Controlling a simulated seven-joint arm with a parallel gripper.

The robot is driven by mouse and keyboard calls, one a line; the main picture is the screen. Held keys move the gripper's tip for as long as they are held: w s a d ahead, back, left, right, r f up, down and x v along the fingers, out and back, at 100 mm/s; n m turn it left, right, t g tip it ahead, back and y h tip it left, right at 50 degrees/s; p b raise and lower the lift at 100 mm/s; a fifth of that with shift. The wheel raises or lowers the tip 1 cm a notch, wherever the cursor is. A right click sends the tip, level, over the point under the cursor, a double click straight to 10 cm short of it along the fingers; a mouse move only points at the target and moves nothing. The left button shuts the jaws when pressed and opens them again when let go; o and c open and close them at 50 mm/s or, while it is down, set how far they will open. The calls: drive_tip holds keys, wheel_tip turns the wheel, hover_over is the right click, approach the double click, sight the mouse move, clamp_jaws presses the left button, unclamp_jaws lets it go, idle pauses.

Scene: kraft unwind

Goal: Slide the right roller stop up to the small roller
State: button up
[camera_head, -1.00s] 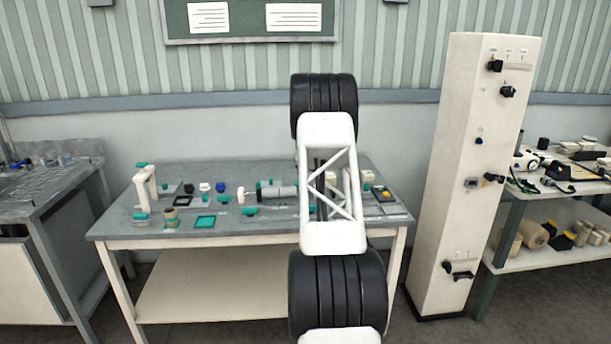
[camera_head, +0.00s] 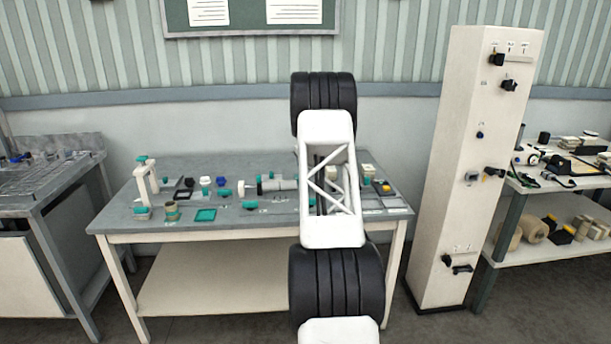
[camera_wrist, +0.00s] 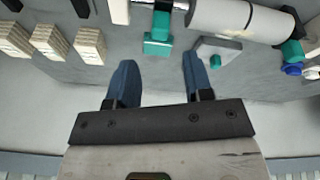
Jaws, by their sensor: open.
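In the wrist view my gripper (camera_wrist: 160,80) is open, its two blue fingers apart with nothing between them. A teal stop (camera_wrist: 158,42) sits just beyond the gap, on a shaft at the left end of a pale roller (camera_wrist: 238,18); it looks like the right roller stop, with this view turned around. The fingers do not appear to touch it. In the head view the roller (camera_head: 280,184) lies on the grey table, its right end hidden behind my arm. My gripper and the right stop are hidden there too.
In the wrist view, cream stacks (camera_wrist: 48,40) stand left and a grey block with a teal knob (camera_wrist: 215,60) lies right of the fingers. In the head view a white frame (camera_head: 147,182) and small parts occupy the table (camera_head: 235,160). A white column (camera_head: 470,180) stands right.

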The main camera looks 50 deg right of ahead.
drive_tip(key=n, duration=0.2)
drive_tip(key=n+g+y, duration=0.1)
drive_tip(key=n, duration=0.1)
drive_tip(key=w+d+n, duration=0.1)
drive_tip(key=n, duration=0.4)
drive_tip(key=n+g+y, duration=0.1)
drive_tip(key=n, duration=0.1)
drive_tip(key=shift+w+d+r, duration=0.15)
drive_tip(key=n, duration=0.3)
drive_tip(key=shift+r+g+y, duration=0.15)
drive_tip(key=shift+g+y, duration=0.15)
drive_tip(key=shift+f, duration=3.9)
